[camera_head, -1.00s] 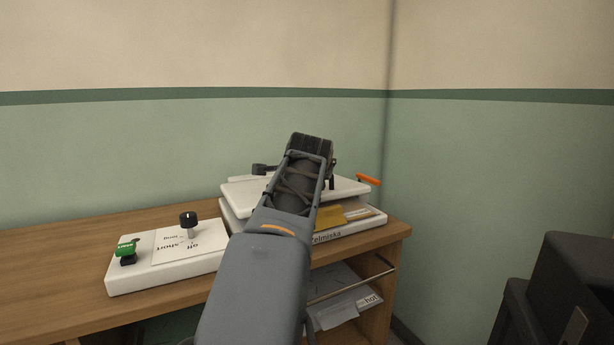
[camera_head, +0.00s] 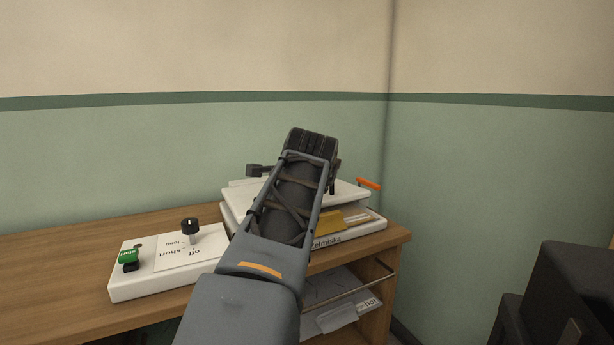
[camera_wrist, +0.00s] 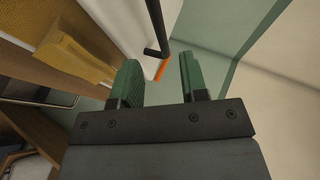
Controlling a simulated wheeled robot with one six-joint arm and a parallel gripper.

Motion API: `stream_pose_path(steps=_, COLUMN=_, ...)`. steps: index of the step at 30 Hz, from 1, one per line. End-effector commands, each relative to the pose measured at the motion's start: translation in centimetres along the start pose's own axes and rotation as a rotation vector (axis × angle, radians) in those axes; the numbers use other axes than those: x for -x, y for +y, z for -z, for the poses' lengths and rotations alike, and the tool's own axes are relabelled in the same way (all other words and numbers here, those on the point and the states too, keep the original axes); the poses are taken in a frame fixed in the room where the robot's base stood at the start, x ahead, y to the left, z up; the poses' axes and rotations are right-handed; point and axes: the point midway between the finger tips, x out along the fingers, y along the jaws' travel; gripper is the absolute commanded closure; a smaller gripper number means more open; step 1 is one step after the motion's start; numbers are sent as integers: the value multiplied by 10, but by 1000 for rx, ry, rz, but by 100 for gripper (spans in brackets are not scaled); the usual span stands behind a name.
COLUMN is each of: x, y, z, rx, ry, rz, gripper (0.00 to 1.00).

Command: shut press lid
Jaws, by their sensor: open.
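The press (camera_head: 372,228) is a white flat machine on a wooden desk. Its white lid (camera_head: 348,190) sits raised above the base, with a gap in which a yellow piece (camera_head: 330,221) shows. An orange handle (camera_head: 369,184) sticks out at the lid's right end. My arm covers the middle of the press in the head view. In the wrist view my gripper (camera_wrist: 160,75) is open, its two green fingers apart and nothing held between them. The white lid (camera_wrist: 128,22), a dark bar (camera_wrist: 157,28) and the orange handle (camera_wrist: 162,68) show just beyond the fingertips. I cannot tell whether they touch.
A white control box (camera_head: 165,262) with a black knob and green switch stands left of the press. The desk (camera_head: 60,262) has a shelf with papers (camera_head: 335,315) below. Green walls stand close behind and right. A dark object (camera_head: 570,290) is at lower right.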

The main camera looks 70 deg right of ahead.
Motion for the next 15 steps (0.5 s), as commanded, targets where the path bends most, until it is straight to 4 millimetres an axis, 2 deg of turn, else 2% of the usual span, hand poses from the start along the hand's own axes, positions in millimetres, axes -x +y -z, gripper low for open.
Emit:
stream_pose_path(steps=1, x=14, y=-3, z=1, rx=0, ry=2, rz=3, gripper=60)
stream_pose_path(steps=6, x=44, y=-2, z=1, rx=-1, ry=2, rz=1, gripper=60)
stream_pose_path(steps=15, x=73, y=0, z=0, rx=0, ry=0, rz=-1, gripper=60)
